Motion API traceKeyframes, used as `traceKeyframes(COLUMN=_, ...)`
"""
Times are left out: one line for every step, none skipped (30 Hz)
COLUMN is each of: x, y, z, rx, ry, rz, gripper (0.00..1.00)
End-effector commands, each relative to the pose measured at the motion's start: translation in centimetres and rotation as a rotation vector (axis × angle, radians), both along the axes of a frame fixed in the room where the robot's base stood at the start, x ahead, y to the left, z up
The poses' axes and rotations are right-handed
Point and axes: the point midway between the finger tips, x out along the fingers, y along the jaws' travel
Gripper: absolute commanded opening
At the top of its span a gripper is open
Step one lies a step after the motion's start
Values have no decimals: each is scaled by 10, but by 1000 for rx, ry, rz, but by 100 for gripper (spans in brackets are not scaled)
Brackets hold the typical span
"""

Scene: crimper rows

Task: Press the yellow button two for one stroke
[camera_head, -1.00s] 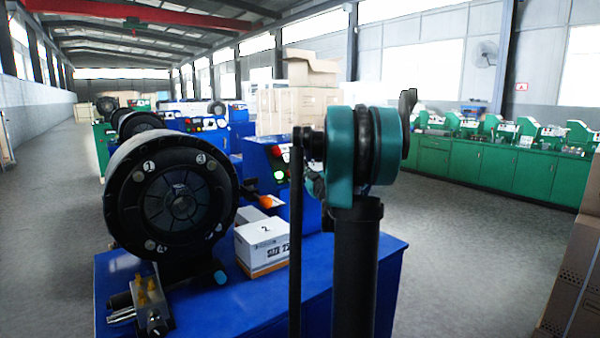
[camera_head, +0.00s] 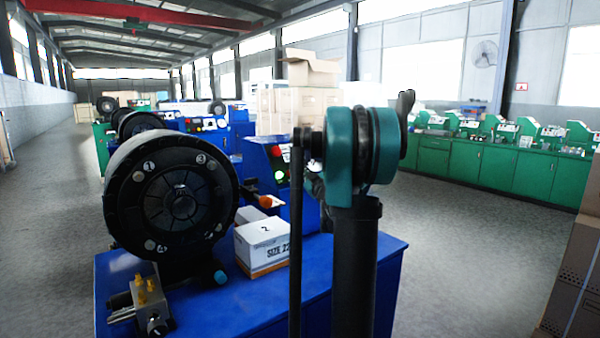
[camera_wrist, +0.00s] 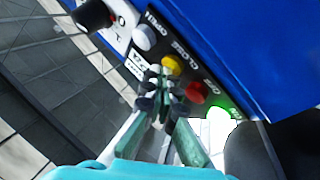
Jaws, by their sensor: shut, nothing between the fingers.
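The yellow button (camera_wrist: 172,65) sits on the dark control panel (camera_wrist: 134,68), between a grey-white button (camera_wrist: 144,37) and a red button (camera_wrist: 196,91). My gripper (camera_wrist: 158,82) is shut and empty. Its fingertips are just below the yellow button in the wrist view, very close to it; I cannot tell whether they touch. In the head view the blue console (camera_head: 266,152) with its red and green lights stands behind my arm, which hides my gripper there.
A green light (camera_wrist: 218,113) glows at the panel's lower end, and a dark knob (camera_wrist: 92,14) is at its upper end. A black crimper head (camera_head: 172,197) and a white box (camera_head: 262,246) stand on the blue bench (camera_head: 225,305).

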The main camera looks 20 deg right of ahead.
Motion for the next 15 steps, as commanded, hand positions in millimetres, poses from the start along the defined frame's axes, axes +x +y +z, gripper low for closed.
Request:
traceKeyframes(x=-1, y=0, z=0, rx=0, ry=0, rz=0, gripper=0)
traceKeyframes(x=-1, y=0, z=1, rx=0, ry=0, rz=0, gripper=0)
traceKeyframes(x=-2, y=-1, z=2, rx=0, ry=0, rz=0, gripper=0)
traceKeyframes(x=-3, y=-1, z=2, rx=0, ry=0, rz=0, gripper=0)
traceKeyframes(x=-4, y=-1, z=3, rx=0, ry=0, rz=0, gripper=0)
traceKeyframes(x=-6, y=-2, z=4, rx=0, ry=0, rz=0, gripper=0)
traceKeyframes(x=-7, y=-2, z=5, rx=0, ry=0, rz=0, gripper=0)
traceKeyframes(x=-8, y=-3, z=6, rx=0, ry=0, rz=0, gripper=0)
traceKeyframes(x=-10, y=-3, z=7, rx=0, ry=0, rz=0, gripper=0)
traceKeyframes(x=-11, y=-4, z=8, rx=0, ry=0, rz=0, gripper=0)
traceKeyframes(x=-12, y=-4, z=9, rx=0, ry=0, rz=0, gripper=0)
traceKeyframes(x=-13, y=-4, z=9, rx=0, ry=0, rz=0, gripper=0)
traceKeyframes(x=-14, y=-5, z=10, rx=0, ry=0, rz=0, gripper=0)
traceKeyframes(x=-14, y=-5, z=10, rx=0, ry=0, rz=0, gripper=0)
traceKeyframes(x=-14, y=-5, z=10, rx=0, ry=0, rz=0, gripper=0)
